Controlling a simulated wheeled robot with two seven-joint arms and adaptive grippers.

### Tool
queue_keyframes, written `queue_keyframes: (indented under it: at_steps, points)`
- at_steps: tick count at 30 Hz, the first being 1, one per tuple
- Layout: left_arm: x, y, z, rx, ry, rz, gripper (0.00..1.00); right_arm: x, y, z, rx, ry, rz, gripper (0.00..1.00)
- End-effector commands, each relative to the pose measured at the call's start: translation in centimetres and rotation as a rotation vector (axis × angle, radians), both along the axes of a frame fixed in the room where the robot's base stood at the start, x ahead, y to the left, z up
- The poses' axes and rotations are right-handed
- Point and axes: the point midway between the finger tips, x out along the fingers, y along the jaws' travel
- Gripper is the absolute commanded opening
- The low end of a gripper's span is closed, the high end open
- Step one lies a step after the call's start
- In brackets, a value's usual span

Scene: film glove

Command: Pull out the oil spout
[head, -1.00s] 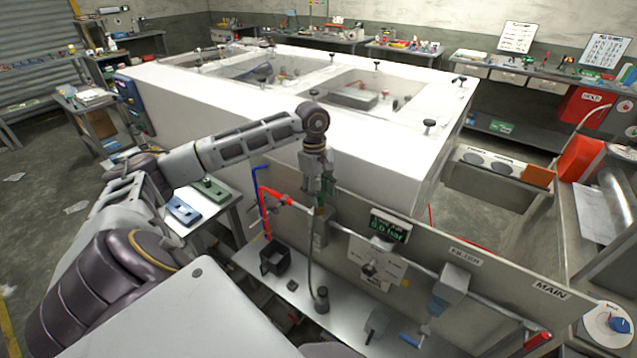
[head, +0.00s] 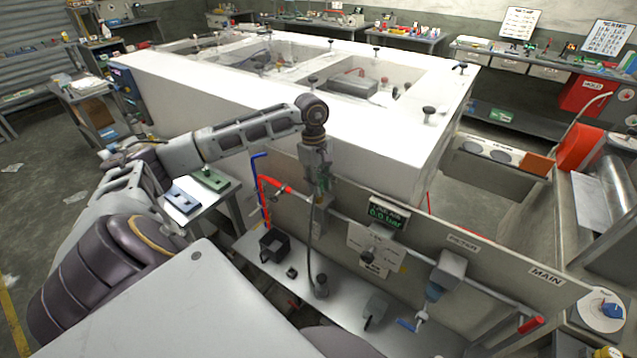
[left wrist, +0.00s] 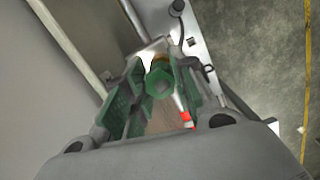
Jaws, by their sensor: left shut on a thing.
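My left gripper (head: 319,188) is above the upright panel's pipe, pointing down. In the left wrist view its two green-padded fingers (left wrist: 156,88) are shut on a green hexagonal-topped piece (left wrist: 160,82), which appears to be the oil spout. A brass-coloured part shows just beyond the piece. In the head view the fingers mostly hide the piece. A small grey block (head: 320,216) on the pipe is directly below the gripper. I cannot tell whether the piece is still seated in it. My right gripper is not in view.
A red-handled lever (head: 275,186) and blue pipe (head: 256,185) are left of the gripper. A pressure display (head: 388,213) is to the right on the panel (head: 490,262). A dark hose runs down to the shelf (head: 345,296). A large white cabinet (head: 400,150) stands behind.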

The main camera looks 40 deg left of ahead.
Motion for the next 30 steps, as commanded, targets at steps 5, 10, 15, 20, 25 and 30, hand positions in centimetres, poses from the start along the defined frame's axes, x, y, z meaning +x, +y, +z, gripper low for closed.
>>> queue_keyframes:
  at_steps: [5, 10, 15, 20, 25, 30]
  points:
    - [0.0, 0.0, 0.0, 0.000, 0.000, 0.000, 0.00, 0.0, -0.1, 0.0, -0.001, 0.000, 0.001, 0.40]
    - [0.0, 0.0, 0.0, 0.000, 0.000, 0.000, 0.00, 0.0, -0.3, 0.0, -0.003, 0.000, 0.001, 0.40]
    - [0.0, 0.0, 0.3, 0.000, -0.001, 0.000, 0.00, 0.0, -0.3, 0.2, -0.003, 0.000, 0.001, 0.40]
    - [0.1, 0.0, 0.8, 0.001, -0.003, 0.000, 0.00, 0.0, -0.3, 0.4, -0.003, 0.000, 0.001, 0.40]
    - [0.1, 0.0, 1.2, 0.001, -0.002, 0.000, 0.00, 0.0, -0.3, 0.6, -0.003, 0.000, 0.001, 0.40]
    - [0.0, 0.0, 1.6, 0.000, -0.001, 0.000, 0.00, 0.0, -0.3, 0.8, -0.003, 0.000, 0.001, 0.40]
